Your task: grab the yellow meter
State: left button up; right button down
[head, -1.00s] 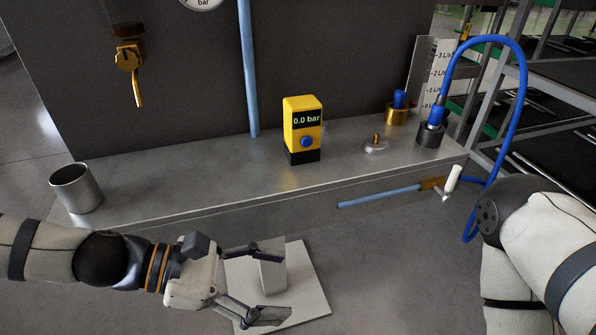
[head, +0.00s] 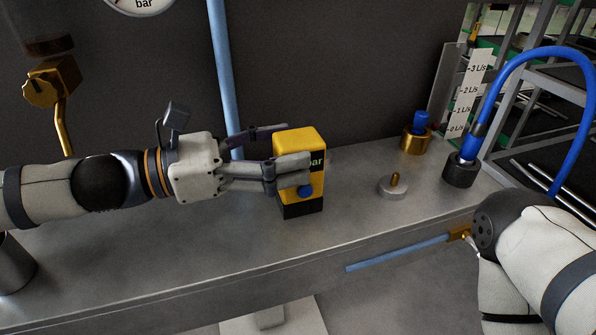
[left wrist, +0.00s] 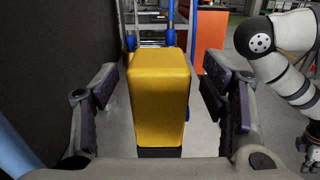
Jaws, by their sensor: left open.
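The yellow meter (head: 292,143) with a black base stands upright on the grey metal shelf. Its display shows only in part, reading "bar", with a blue knob below. My left gripper (head: 283,155) is open at the meter, with one finger in front of its face and the other behind. In the left wrist view the meter (left wrist: 160,98) stands between the two open fingers, with a visible gap on each side. My right arm shows at the right of the head view, but its gripper is out of the picture.
On the shelf (head: 240,235), a small grey disc with a brass stem (head: 393,187) stands right of the meter. A brass fitting (head: 415,138) and a dark fitting with a blue hose (head: 460,170) are farther right. A blue pipe (head: 222,70) runs up the wall behind.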

pick_arm(q)
jog(key=x, duration=0.2)
jog(key=shift+w+d, duration=0.15)
jog(key=shift+d, duration=0.1)
jog(key=c, duration=1.4)
jog(key=shift+o, duration=0.2)
